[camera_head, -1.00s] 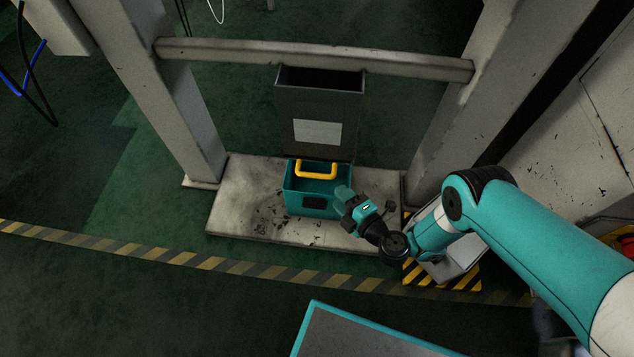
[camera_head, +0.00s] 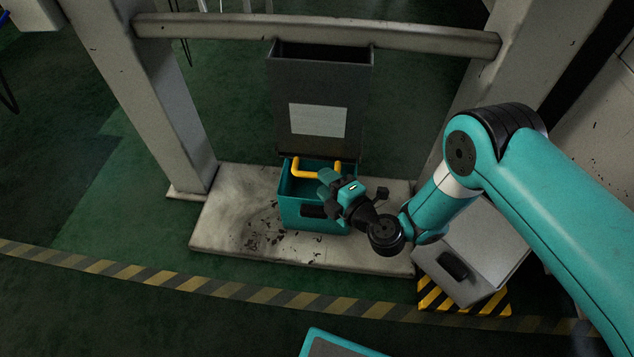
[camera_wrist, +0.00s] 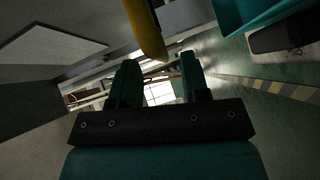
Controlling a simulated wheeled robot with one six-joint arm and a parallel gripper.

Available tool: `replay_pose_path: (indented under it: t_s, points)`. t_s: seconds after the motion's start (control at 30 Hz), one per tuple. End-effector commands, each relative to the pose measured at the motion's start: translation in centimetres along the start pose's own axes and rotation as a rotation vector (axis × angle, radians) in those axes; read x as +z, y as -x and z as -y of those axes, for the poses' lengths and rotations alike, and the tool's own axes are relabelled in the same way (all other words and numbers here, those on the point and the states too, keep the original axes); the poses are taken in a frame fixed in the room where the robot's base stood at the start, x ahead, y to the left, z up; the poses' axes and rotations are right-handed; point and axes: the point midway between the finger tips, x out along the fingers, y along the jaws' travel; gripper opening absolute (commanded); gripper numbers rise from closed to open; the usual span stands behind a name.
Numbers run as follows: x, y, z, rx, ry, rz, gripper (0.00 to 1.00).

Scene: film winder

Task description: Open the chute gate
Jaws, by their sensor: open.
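The chute (camera_head: 285,85) is a dark grey upright box with a white label, below the crossbar in the head view. A yellow handle (camera_head: 303,171) shows at its lower end, above a teal bin (camera_head: 292,210). I cannot tell whether the handle belongs to the gate. My gripper (camera_head: 327,180) is at the handle's right side and hides part of it and of the bin. In the wrist view my gripper (camera_wrist: 160,75) is open, with nothing seen between its fingers. The yellow handle (camera_wrist: 146,30) shows just past the fingertips. The bin (camera_wrist: 240,15) is at upper right.
A crossbar (camera_head: 420,40) joins two grey posts (camera_head: 150,90) around the chute. The bin stands on a pale slab (camera_head: 215,225). A grey box (camera_head: 470,250) stands on a striped base at right. The green floor at left is clear.

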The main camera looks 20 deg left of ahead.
Motion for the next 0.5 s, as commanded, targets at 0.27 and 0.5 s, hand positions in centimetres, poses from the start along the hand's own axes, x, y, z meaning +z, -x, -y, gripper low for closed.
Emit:
replay_pose_path:
  t_s: [0.27,0.5]
  points:
    - [0.0,-2.9,0.1,0.002,0.002,-0.001,0.42]
    - [0.1,-3.8,-0.1,0.002,-0.001,0.003,0.42]
